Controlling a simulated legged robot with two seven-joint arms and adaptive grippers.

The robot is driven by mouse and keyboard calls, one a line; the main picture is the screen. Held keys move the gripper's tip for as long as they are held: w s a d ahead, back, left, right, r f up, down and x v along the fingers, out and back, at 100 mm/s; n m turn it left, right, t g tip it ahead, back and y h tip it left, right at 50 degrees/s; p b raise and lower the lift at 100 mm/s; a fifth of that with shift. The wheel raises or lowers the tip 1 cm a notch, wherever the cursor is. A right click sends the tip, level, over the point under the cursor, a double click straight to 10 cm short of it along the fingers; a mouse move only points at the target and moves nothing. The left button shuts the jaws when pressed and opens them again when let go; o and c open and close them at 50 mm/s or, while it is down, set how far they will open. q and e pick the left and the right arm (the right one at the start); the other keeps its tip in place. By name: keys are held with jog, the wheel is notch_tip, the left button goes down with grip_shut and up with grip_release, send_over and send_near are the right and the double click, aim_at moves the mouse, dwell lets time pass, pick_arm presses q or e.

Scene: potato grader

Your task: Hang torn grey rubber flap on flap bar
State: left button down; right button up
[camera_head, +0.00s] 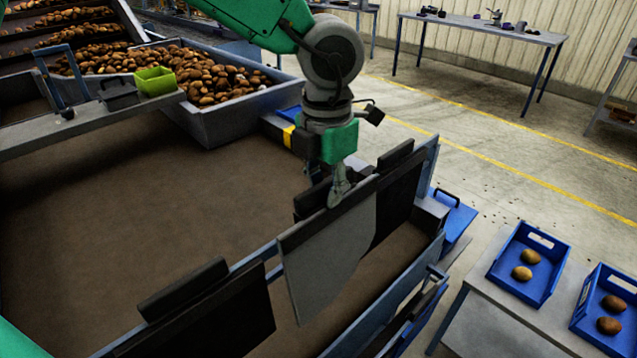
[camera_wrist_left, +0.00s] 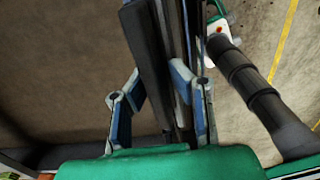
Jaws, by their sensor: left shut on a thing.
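The torn grey rubber flap (camera_head: 325,262) hangs down in the gap between black flaps, its lower edge cut at a slant and a dark strip along its top. My left gripper (camera_head: 339,192) is shut on its top edge. In the left wrist view the fingers (camera_wrist_left: 165,88) stand either side of a dark top strip (camera_wrist_left: 147,50). The flap bar (camera_head: 256,257) is a blue-grey rail running diagonally; the grey flap's top lies along its line. Whether the flap rests on the bar is hidden by the flap and gripper. My right gripper is not in view.
Black flaps hang on the bar at near left (camera_head: 222,312) and far right (camera_head: 397,195). The brown belt (camera_head: 130,220) is bare. A potato-filled bin (camera_head: 212,125) stands behind. Blue crates (camera_head: 527,262) with potatoes sit on a table at right.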

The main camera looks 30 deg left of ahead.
pick_arm(q)
jog(key=s+d, duration=0.2)
jog(key=d, duration=0.5)
jog(key=shift+s+d, duration=0.25)
jog(key=shift+s, duration=0.05)
dwell(0.5)
